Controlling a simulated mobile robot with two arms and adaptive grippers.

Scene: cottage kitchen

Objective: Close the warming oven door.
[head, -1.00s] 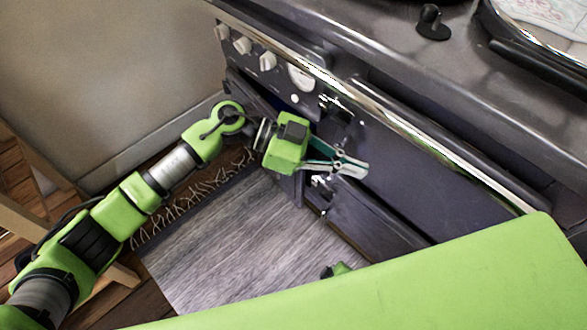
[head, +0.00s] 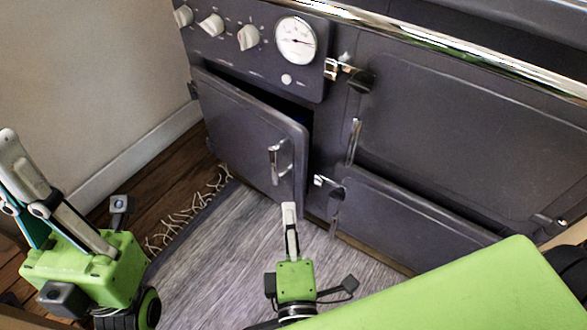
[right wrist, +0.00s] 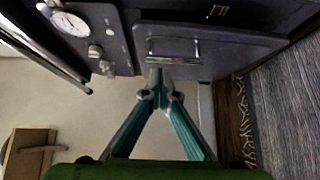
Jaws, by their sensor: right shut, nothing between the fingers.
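The warming oven door (head: 243,135) is the dark lower-left door of the range, under the knobs. It stands ajar, with a dark gap along its top and right side and a chrome handle (head: 276,160) near its free edge. My right gripper (head: 289,206) is shut and empty, pointing up at the door's lower right corner. In the right wrist view its fingertips (right wrist: 159,76) meet close to the door (right wrist: 235,47) and its handle (right wrist: 172,47); contact is unclear. My left gripper (head: 20,165) is at the left, away from the door, and seen from the side.
A larger oven door (head: 460,140) and a lower door (head: 410,215) stand to the right, apparently closed. A chrome rail (head: 430,40) runs above. Knobs (head: 210,25) and a gauge (head: 296,42) are over the ajar door. A fringed grey rug (head: 215,255) covers the floor in front.

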